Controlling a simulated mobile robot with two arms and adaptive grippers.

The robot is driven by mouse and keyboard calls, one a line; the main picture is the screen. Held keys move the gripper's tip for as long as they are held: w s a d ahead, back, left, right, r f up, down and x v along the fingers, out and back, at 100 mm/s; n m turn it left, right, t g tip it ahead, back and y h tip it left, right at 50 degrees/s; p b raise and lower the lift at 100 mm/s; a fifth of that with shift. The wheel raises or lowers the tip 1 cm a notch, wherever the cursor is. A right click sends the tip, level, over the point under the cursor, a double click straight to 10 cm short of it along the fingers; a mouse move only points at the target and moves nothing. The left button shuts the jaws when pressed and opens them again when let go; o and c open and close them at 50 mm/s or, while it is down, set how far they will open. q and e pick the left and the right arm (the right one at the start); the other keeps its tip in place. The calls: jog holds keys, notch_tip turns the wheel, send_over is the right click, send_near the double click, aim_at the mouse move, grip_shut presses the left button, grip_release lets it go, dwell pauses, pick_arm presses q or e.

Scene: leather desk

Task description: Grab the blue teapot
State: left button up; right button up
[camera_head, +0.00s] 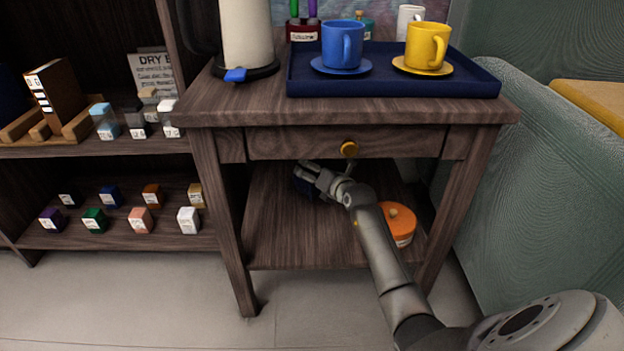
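A dark blue object (303,186), possibly the blue teapot, shows only in part on the lower shelf of the side table, in shadow under the drawer. My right gripper (316,177) reaches in from the lower right and is at this object, overlapping it in the view. The drawer front and my gripper hide most of it, so I cannot tell whether the fingers are closed on it. My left gripper is not in view.
An orange round lidded pot (400,222) stands on the lower shelf (283,240), right of my forearm. The drawer knob (348,148) is just above my wrist. A blue tray (470,82) with a blue cup (335,45) and yellow cup (424,50) sits on the tabletop.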

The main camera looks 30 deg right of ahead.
jog(key=shift+c, duration=0.3)
jog(key=c, duration=0.7)
jog(key=shift+r, duration=0.1)
jog(key=shift+c, duration=1.2)
jog(key=shift+r, duration=0.1)
